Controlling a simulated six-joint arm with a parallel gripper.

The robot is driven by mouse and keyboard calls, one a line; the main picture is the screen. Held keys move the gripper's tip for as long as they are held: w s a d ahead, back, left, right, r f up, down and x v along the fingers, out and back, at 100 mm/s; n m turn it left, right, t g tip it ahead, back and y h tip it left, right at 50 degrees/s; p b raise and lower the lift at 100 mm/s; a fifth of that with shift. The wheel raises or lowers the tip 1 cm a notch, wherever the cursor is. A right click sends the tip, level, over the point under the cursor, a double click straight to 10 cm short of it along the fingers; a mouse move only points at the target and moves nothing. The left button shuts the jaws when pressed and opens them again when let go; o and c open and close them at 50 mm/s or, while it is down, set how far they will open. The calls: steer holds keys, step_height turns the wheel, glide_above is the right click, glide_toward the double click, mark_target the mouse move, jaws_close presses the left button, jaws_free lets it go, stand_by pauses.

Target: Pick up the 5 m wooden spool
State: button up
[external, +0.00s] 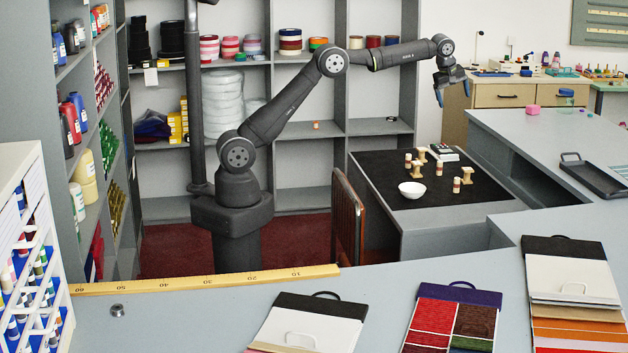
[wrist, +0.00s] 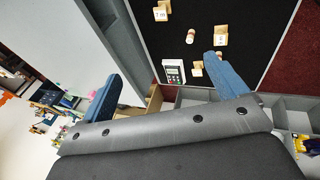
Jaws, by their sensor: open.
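Several pale wooden spools stand on the black mat (external: 385,169). In the wrist view, one spool (wrist: 161,11) has a label that seems to read 7 m. Another labelled spool (wrist: 221,36) and a partly hidden one (wrist: 197,69) have labels I cannot read, so I cannot tell which is the 5 m spool. My gripper (external: 453,92) is open and empty, high above and behind the mat, with blue fingers apart.
Small red-and-white thread reels (external: 456,185) stand among the spools. A white bowl (external: 412,189) sits at the mat's front left, and a calculator-like device (external: 444,152) at its back. A chair (external: 349,225) stands left of the mat; a grey counter (external: 560,140) lies to the right.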

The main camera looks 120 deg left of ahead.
steer(key=c, duration=0.5)
steer(key=m+t+h, duration=0.1)
steer(key=m+t, duration=0.1)
steer(key=m, duration=1.5)
glide_toward(417, 152)
steer(key=x, duration=0.5)
steer(key=shift+w+a+r, duration=0.1)
steer(key=shift+w+r, duration=0.05)
steer(key=shift+w, duration=0.1)
steer(key=x, duration=0.3)
steer(key=shift+s+d+f, duration=0.1)
steer(key=shift+d+f, duration=0.1)
steer(key=shift+f, duration=0.05)
steer(key=shift+x, duration=0.85)
